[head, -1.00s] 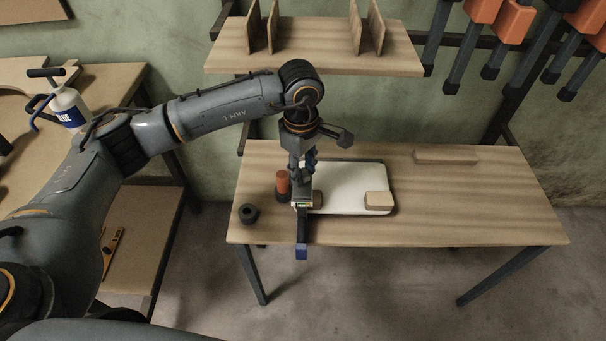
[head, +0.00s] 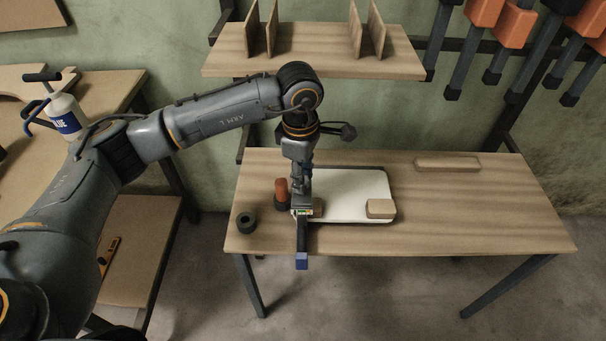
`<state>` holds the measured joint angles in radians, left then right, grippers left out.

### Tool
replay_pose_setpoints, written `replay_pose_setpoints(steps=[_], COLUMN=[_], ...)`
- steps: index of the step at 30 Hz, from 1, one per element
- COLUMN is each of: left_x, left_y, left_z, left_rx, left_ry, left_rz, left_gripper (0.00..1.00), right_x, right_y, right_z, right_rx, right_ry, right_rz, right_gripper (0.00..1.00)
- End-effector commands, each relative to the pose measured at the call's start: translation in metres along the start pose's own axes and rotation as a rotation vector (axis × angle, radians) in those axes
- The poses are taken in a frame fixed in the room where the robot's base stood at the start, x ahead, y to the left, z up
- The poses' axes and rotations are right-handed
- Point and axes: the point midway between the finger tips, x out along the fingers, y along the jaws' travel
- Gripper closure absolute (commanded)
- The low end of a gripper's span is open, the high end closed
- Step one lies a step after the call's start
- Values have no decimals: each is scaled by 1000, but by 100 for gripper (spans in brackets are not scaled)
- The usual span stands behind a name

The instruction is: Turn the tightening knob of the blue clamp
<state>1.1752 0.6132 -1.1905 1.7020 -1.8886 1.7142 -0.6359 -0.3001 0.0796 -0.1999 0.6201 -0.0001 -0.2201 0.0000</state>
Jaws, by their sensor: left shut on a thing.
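The blue clamp (head: 302,261) reaches over the table's front edge, with a dark bar and a blue end block showing. It sits at the front left of a white board (head: 348,182) on the wooden table. My left gripper (head: 301,203) points down over the clamp at the board's left edge and is shut on it. The tightening knob is hidden by the gripper, so I cannot make it out. My right gripper is not in view.
An orange cylinder with a dark base (head: 281,190) stands close left of the gripper. A black ring-like part (head: 246,222) lies further left. Wooden blocks rest on the board (head: 380,208) and at the table's back (head: 447,164). A shelf (head: 320,62) hangs behind. The table's right side is clear.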

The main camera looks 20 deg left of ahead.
Motion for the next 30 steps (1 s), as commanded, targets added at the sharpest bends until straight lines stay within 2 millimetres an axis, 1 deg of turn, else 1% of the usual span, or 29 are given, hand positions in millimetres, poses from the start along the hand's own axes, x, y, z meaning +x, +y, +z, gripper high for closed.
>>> replay_pose_setpoints(steps=[3,4,5,6,7,15,19,23,30], left_x=[-1,-1,-1,-1,-1,-1,-8,-30,-82], left_y=[1,1,1,1,0,0,1,1,1], left_z=[0,0,0,0,0,0,0,0,0], left_rx=[0,0,0,0,0,1,1,1,2], left_ry=[0,0,0,0,0,0,-1,-1,-1], left_rz=[3,2,2,2,2,1,3,6,5], left_gripper=[99,62,56,48,45,45,45,45,45], right_x=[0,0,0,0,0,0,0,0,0], right_y=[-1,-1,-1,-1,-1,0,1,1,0], right_z=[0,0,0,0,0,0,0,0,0], right_rx=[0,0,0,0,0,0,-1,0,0], right_ry=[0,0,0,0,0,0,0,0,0], right_rz=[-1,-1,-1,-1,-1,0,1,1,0], right_gripper=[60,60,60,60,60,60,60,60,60])
